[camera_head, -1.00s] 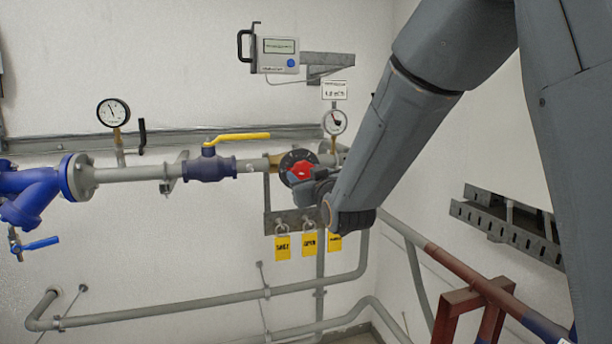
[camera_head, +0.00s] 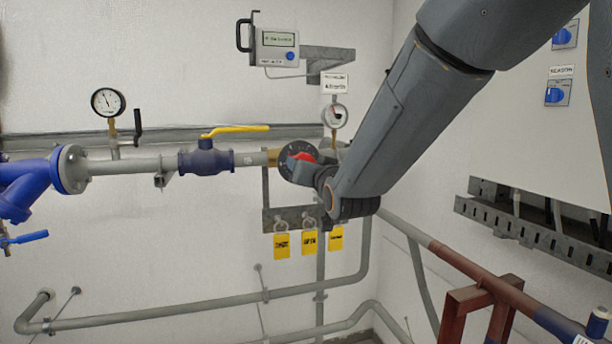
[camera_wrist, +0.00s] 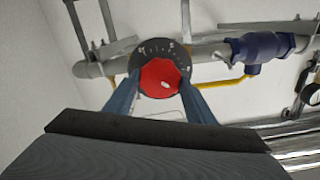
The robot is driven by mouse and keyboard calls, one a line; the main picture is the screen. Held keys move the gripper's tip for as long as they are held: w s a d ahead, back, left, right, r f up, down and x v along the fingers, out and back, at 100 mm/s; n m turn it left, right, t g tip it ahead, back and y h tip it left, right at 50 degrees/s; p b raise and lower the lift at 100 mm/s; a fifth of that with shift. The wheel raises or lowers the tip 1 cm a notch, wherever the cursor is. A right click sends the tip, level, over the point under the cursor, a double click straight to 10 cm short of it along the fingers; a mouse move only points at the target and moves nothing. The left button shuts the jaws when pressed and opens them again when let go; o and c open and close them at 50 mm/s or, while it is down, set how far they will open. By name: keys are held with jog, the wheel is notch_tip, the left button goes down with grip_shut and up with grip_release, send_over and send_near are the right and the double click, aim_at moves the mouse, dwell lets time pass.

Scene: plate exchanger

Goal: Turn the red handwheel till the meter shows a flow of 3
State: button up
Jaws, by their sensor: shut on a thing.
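The red handwheel (camera_head: 302,157) sits in front of a dark round scale plate (camera_head: 285,163) on the grey pipe. In the wrist view the red handwheel (camera_wrist: 160,79) lies between my two fingers, with the marked dial plate (camera_wrist: 150,48) behind it. My gripper (camera_head: 308,172) is shut on the handwheel and hides part of it in the head view. In the wrist view my gripper (camera_wrist: 161,92) has a finger at each side of the wheel. The meter (camera_head: 277,46) with a green display hangs on the wall above; its reading is too small to read.
A blue valve with a yellow lever (camera_head: 235,130) is left of the handwheel. Gauges (camera_head: 107,102) and (camera_head: 335,115) stand above the pipe. Yellow tags (camera_head: 310,243) hang below. A slotted metal tray (camera_head: 530,225) and red-brown frame (camera_head: 480,300) are at right.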

jog(key=shift+m+b, duration=0.7)
jog(key=shift+m, duration=0.4)
jog(key=o, duration=1)
jog(key=shift+o, duration=0.2)
jog(key=b+v, duration=0.2)
jog(key=v, duration=0.6)
jog(key=shift+f, duration=0.1)
